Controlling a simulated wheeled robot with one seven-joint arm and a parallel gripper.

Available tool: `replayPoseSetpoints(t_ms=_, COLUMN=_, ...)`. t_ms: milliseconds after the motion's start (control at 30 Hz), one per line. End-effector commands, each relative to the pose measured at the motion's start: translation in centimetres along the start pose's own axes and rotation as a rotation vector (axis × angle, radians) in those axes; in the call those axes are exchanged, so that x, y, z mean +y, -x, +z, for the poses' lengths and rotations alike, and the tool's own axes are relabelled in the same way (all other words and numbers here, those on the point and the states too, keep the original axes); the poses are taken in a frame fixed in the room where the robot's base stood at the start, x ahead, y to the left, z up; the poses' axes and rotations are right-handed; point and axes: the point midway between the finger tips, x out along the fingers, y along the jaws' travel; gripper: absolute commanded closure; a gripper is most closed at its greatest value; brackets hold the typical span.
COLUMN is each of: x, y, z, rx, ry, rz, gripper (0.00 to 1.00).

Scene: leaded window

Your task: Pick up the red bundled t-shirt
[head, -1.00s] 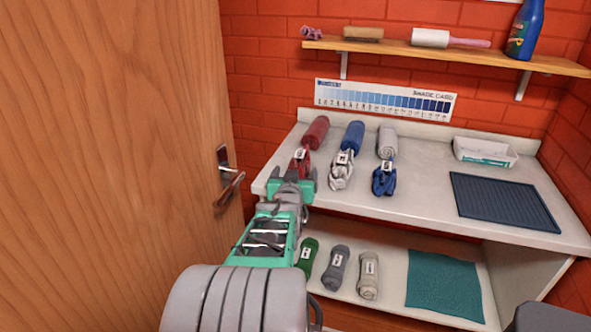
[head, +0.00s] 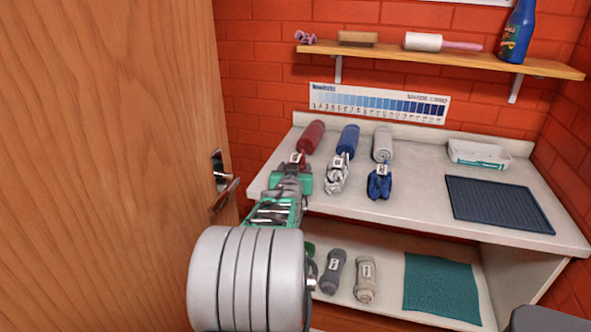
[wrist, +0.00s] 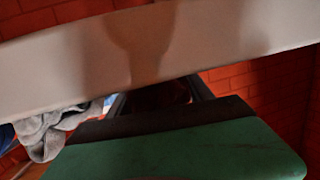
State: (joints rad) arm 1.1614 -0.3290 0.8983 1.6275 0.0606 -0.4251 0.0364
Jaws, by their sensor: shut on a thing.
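The red bundled t-shirt (head: 298,158) is at the left front of the white counter, in front of a red roll (head: 312,136). Only a small red part and its white tag show; my gripper hides the rest. My gripper (head: 296,169) is shut on it. In the wrist view, a dark reddish patch (wrist: 160,92) shows between the dark fingers; it is too dim to make out its shape. I cannot tell whether the bundle touches the counter.
To the right are a grey bundle (head: 337,174), a blue bundle (head: 379,182), a dark ribbed mat (head: 498,204) and a white box (head: 479,153). A wooden door (head: 110,170) stands close on the left. Below, a shelf holds rolls and a teal cloth (head: 441,287).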

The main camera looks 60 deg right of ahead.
Motion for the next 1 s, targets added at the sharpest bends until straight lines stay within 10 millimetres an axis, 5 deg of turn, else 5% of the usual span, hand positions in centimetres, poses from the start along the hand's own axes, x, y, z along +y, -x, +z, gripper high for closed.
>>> replayPoseSetpoints(t_ms=500, x=0.0, y=0.0, z=0.0, rx=0.000, ry=0.000, rz=0.000, gripper=0.87)
replayPoseSetpoints(t_ms=767, x=0.0, y=0.0, z=-0.2, rx=0.002, ry=0.000, rz=0.000, gripper=0.88)
replayPoseSetpoints(t_ms=1000, x=-0.7, y=0.7, z=-3.1, rx=0.006, ry=0.002, rz=-0.011, gripper=0.88)
